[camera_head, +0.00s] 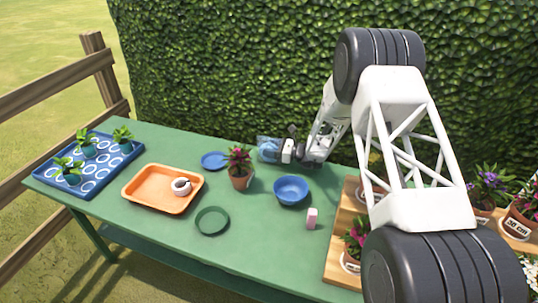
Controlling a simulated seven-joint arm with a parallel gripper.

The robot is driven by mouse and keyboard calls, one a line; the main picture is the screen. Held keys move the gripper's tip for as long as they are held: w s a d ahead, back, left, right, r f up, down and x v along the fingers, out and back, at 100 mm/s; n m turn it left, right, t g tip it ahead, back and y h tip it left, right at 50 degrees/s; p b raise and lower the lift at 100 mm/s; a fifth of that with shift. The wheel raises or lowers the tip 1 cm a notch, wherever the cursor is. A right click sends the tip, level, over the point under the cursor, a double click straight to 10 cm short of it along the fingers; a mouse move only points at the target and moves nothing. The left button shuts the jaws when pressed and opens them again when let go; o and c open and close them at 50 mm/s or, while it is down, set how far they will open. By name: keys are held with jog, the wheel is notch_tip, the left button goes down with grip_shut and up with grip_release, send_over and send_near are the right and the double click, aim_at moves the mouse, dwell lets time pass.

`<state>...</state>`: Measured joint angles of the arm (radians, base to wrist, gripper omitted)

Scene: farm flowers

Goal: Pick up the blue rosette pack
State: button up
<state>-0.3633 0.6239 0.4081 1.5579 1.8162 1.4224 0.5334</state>
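A small blue, partly see-through pack (266,143), which looks like the blue rosette pack, is at the back edge of the green table, behind the potted plant. My gripper (284,151) is low at the back of the table, right at the pack's right side. The gripper is small in this view and its fingers overlap the pack's right end. I cannot tell whether they touch or grip it, or whether the pack rests on the table.
A potted plant (240,177) and a blue bowl (291,190) stand just in front of my gripper. A blue saucer (214,161) lies left. An orange tray (140,190) holds a white cup (181,187). Potted flowers stand on a wooden board (337,262) at right.

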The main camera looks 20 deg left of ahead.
jog(key=c, duration=0.9)
jog(key=shift+r, duration=0.15)
jog(key=shift+c, duration=0.2)
jog(key=shift+r, duration=4.9)
